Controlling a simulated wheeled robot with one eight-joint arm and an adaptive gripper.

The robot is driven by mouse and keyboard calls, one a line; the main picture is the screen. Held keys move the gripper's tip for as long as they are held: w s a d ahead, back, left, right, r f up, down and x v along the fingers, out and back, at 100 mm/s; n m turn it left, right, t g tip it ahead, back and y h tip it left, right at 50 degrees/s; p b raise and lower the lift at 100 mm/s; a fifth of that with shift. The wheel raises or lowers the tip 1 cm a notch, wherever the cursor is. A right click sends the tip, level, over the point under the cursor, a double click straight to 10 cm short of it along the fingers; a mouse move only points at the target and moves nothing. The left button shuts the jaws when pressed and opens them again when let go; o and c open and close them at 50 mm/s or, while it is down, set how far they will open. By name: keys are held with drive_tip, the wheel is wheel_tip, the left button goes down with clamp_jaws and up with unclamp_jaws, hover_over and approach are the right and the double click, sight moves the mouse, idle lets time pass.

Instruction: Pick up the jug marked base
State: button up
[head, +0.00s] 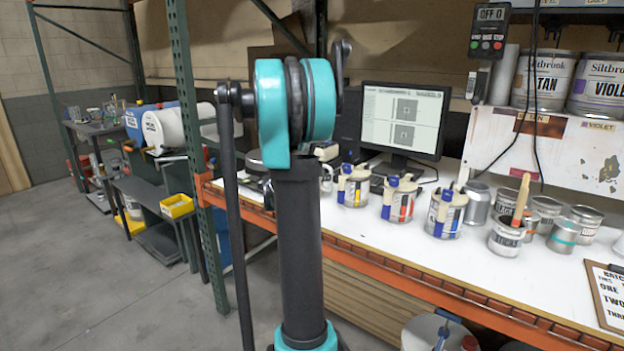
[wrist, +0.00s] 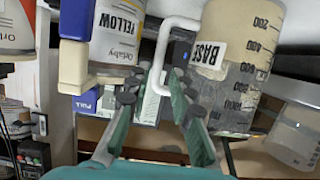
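In the head view I cannot make out the jug or the gripper; my arm stands in front of that part of the bench.
A can marked YELLOW (wrist: 117,35) with blue and cream parts is close left of the fingers. On the white bench (head: 400,262) stand several dispenser cans, a monitor (head: 403,120), an open can with a wooden stick (head: 507,238) and small tins. An orange beam (head: 440,285) edges the bench.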

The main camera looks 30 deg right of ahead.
drive_tip(key=shift+f+x, duration=0.2)
drive_tip(key=shift+x, duration=1.15)
drive_tip(key=shift+f+x, duration=0.15)
drive_tip(key=shift+x, duration=1.2)
drive_tip(key=shift+s+a, duration=0.1)
drive_tip(key=shift+s, duration=0.05)
clamp_jaws()
